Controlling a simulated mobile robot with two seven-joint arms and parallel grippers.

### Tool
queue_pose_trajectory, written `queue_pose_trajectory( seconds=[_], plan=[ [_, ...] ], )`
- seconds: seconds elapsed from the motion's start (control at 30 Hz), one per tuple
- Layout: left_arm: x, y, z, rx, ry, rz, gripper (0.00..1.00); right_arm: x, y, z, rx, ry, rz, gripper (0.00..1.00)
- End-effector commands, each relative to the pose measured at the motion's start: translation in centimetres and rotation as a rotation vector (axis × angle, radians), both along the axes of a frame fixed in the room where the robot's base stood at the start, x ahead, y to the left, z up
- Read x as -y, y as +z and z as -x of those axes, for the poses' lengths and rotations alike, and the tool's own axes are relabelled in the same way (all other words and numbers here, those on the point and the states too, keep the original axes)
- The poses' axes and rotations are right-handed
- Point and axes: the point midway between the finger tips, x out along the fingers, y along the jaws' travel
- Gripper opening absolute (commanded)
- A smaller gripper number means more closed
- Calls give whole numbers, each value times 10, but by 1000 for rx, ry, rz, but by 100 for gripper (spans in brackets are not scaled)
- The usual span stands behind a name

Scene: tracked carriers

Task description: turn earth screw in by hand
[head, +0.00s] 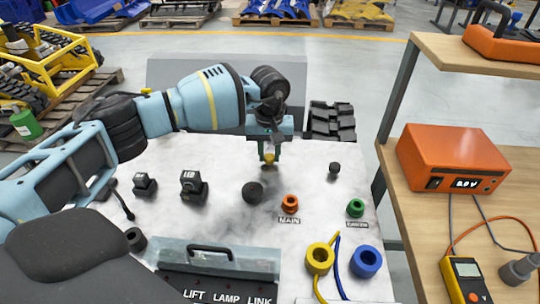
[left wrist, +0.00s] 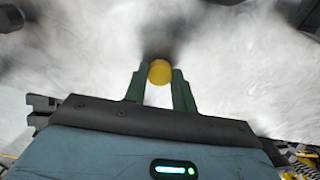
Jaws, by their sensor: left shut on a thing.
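The earth screw appears as a small yellow round knob (head: 269,158) at the back middle of the white marbled panel (head: 230,165). My left gripper (head: 268,154) reaches down over it from above, its two green fingers on either side. The yellow knob (left wrist: 159,72) also shows in the left wrist view, between the fingertips of my left gripper (left wrist: 160,78), which is shut on it. The screw's shank and thread are hidden, so how deep it sits cannot be told. My right gripper is not in view.
The panel also bears black knobs (head: 253,192), an orange ring marked MAIN (head: 290,204), a green ring (head: 355,207), and yellow (head: 320,258) and blue (head: 367,261) rings with cables. A handled cover (head: 212,258) is in front. A bench with an orange meter box (head: 452,160) stands right.

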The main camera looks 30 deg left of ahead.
Motion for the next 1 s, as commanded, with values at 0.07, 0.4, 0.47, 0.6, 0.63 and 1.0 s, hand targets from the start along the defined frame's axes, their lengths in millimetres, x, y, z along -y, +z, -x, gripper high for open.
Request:
queue_pose_trajectory(
  seconds=[0.07,0.4,0.47,0.6,0.63,1.0],
  plan=[
    [0,3,-2,7,2,2,10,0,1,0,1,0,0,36],
    [0,1,-1,4,3,0,47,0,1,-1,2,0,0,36],
    [0,1,-1,3,4,1,47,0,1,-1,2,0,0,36],
    [0,4,-1,4,105,0,47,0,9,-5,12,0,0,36],
    [0,5,-1,4,151,0,47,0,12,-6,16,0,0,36],
    [0,5,-1,4,731,1,47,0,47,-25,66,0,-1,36]
  ],
)
